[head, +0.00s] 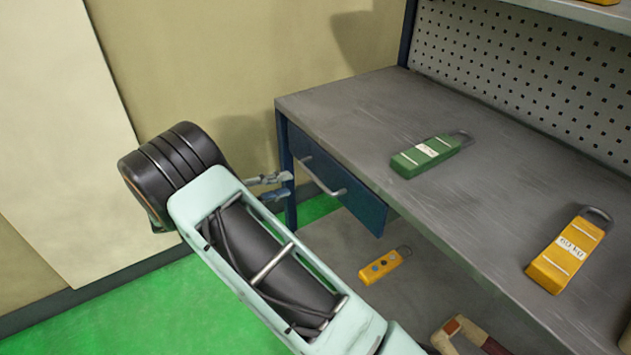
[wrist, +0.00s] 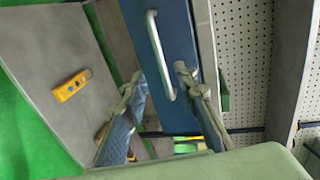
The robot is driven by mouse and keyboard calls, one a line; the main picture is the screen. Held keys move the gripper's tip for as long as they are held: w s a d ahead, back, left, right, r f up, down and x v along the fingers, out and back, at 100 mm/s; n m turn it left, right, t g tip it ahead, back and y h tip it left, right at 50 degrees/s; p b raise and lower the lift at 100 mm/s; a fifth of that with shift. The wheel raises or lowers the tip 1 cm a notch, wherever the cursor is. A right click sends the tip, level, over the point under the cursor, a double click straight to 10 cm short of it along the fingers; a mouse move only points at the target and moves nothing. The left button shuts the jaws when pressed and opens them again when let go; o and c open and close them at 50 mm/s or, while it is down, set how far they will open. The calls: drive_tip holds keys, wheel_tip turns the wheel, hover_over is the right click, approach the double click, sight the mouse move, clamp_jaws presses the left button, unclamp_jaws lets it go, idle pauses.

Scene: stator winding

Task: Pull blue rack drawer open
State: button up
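The blue rack drawer (head: 362,206) sits under the left end of the grey bench top, and its front looks flush with the bench edge. Its silver bar handle (head: 323,177) runs along the front. My gripper (head: 289,185) is left of the handle, apart from it, with its fingers spread and nothing between them. In the wrist view, the drawer front (wrist: 172,30) and the handle (wrist: 157,55) are ahead of my open gripper (wrist: 160,82).
A green block (head: 425,157) and a yellow block (head: 568,252) with looped ends lie on the bench top (head: 480,210). A yellow remote-like item (head: 384,266) lies on the lower shelf (head: 335,240). A wall (head: 240,60) stands behind. Green floor (head: 140,310) is open at the left.

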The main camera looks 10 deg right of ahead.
sight(314, 175)
drive_tip(key=b+x, duration=0.1)
drive_tip(key=x, duration=0.9)
drive_tip(key=shift+d+b, duration=0.3)
clamp_jaws()
